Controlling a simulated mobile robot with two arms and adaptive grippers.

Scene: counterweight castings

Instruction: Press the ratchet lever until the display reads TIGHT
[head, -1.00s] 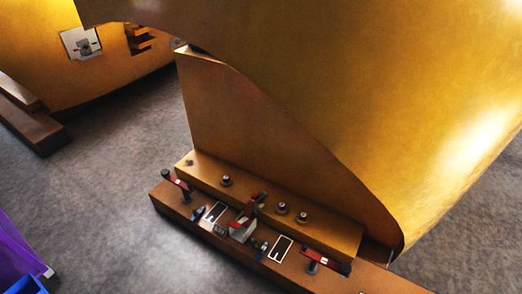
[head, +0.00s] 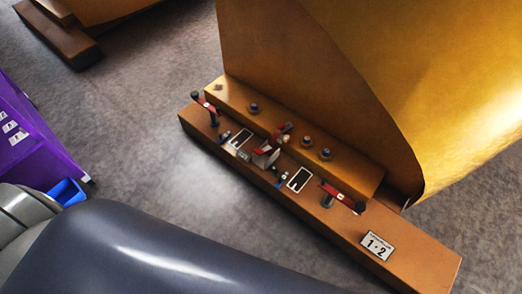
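A grey device with a red-and-dark handle (head: 283,133) stands midway along a brown ledge (head: 420,262). It looks like the ratchet, but I cannot be sure which handle is the lever. A small grey box (head: 244,155) beside it may be the display; its text is too small to read. A red lever with a black end (head: 343,197) stands to the right on the ledge, and another (head: 205,106) at its left end. Neither of my grippers is in view.
A large yellow casting (head: 320,80) rises behind the ledge. A "1·2" plate (head: 377,246) lies on its right part. Several dark knobs sit on the raised step. A purple cabinet (head: 40,150) with a blue bin (head: 67,192) is at left. Grey floor (head: 150,100) is clear between.

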